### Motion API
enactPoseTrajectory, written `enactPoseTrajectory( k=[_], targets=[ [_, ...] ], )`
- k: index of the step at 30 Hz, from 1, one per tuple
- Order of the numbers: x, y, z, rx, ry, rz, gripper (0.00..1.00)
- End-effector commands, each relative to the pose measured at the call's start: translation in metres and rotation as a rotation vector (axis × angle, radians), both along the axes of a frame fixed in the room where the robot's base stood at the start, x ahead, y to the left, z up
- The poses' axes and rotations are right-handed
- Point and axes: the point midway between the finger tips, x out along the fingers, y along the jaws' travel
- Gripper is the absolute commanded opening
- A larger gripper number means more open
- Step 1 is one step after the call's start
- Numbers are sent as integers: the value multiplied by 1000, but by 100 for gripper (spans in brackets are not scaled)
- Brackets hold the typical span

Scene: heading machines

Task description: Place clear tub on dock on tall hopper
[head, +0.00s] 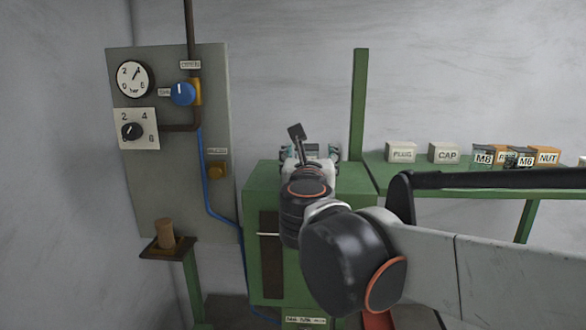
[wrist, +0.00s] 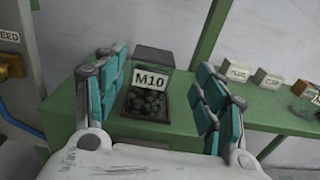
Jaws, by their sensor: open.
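A clear tub (wrist: 163,99) with an M10 label and dark pieces inside stands upright on the top of a green machine (wrist: 62,106) in the wrist view. My gripper (wrist: 163,85) is open, with its teal-padded fingers on the left and right of the tub. Gaps show between the pads and the tub. In the head view my gripper (head: 311,155) is over the top of the green machine (head: 353,200), and my arm hides the tub. I cannot tell whether a dock lies under the tub.
A green shelf (head: 470,180) on the right bears a PLUG box (head: 401,153), a CAP box (head: 444,153) and several labelled tubs (head: 510,156). A grey panel (head: 165,205) with gauges and a blue knob (head: 183,94) is on the left. A green post (head: 358,105) rises behind the machine.

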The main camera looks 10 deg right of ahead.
Motion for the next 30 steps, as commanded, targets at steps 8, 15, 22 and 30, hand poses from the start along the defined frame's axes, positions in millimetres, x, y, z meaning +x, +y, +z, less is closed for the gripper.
enactPoseTrajectory(
  k=[8,15,22,30],
  targets=[
    [-10,-12,-10,123,-4,-29,64],
    [-75,-65,-86,933,-68,-270,64],
    [-157,-70,-181,1822,-211,-685,64],
    [-224,-27,-248,2502,-379,-1204,64]
  ],
)
